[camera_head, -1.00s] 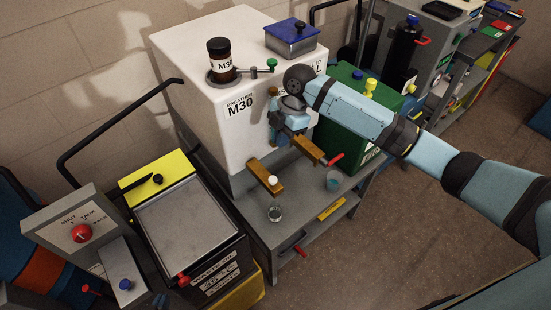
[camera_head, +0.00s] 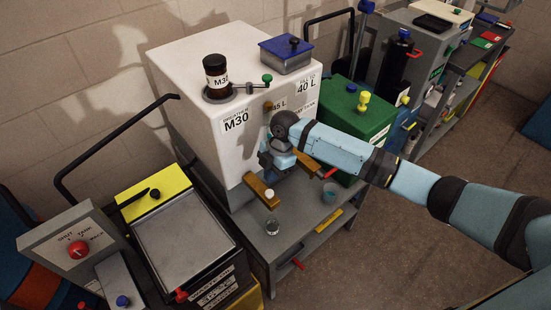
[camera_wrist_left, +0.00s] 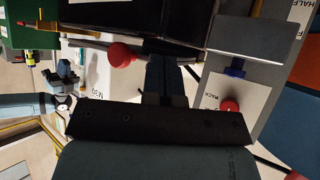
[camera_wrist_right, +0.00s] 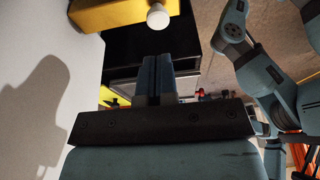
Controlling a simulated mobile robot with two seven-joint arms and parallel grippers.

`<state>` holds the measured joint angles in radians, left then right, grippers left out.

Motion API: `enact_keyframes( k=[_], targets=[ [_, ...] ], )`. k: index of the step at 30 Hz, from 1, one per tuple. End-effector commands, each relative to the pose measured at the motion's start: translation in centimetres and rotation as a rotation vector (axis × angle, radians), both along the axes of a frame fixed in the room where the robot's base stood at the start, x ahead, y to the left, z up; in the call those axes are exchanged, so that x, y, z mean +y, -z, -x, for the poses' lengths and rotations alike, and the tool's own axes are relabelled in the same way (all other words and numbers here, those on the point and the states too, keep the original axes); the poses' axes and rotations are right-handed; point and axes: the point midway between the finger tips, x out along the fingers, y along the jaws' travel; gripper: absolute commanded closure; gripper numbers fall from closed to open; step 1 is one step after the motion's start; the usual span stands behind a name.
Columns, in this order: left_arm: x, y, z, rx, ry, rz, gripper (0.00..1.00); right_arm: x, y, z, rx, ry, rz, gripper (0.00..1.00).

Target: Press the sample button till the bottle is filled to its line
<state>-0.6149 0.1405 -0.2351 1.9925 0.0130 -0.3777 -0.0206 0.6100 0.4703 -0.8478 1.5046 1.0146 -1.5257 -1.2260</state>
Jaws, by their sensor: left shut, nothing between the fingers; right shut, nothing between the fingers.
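A small clear glass bottle (camera_head: 273,228) stands on the grey shelf, below a brown bar (camera_head: 256,185) with a white round knob (camera_head: 269,194). The knob also shows at the top of the right wrist view (camera_wrist_right: 157,16). I cannot tell which part is the sample button, nor read the bottle's line or level. My right gripper (camera_head: 268,163) is shut and empty at the white tank's front, apart from the knob. Its fingers show in the right wrist view (camera_wrist_right: 156,72). My left gripper (camera_wrist_left: 165,72) is shut and empty, seen only in the left wrist view, near a red knob (camera_wrist_left: 122,54).
The white M30 tank (camera_head: 190,110) has a dark bottle (camera_head: 217,76) on top. A second brown bar and a teal cup (camera_head: 329,197) are right of the glass bottle. A waste bin (camera_head: 185,235) and a panel with a red dial (camera_head: 78,249) and blue knob (camera_head: 122,301) are left.

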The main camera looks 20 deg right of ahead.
Motion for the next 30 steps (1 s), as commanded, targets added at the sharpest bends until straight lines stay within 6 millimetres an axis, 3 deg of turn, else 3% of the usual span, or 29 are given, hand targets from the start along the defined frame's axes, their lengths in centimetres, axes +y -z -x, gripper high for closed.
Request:
enact_keyframes(
  k=[3, 9, 23, 30],
  targets=[
    [0.0, -0.4, 0.0, -0.001, 0.000, 0.000, 1.00, 0.3, 2.1, 0.1, 0.001, 0.001, 0.000, 1.00],
    [0.0, -0.6, 0.0, -0.001, -0.001, 0.000, 1.00, 0.3, 4.4, 0.1, 0.001, 0.001, 0.001, 1.00],
    [0.0, -0.6, -0.1, -0.003, -0.001, 0.001, 1.00, 0.3, 5.1, 0.1, -0.002, -0.001, 0.001, 1.00],
    [0.0, -0.2, -0.1, -0.004, -0.001, 0.001, 1.00, 0.3, 6.9, 0.1, -0.001, -0.001, 0.000, 1.00]
  ],
)
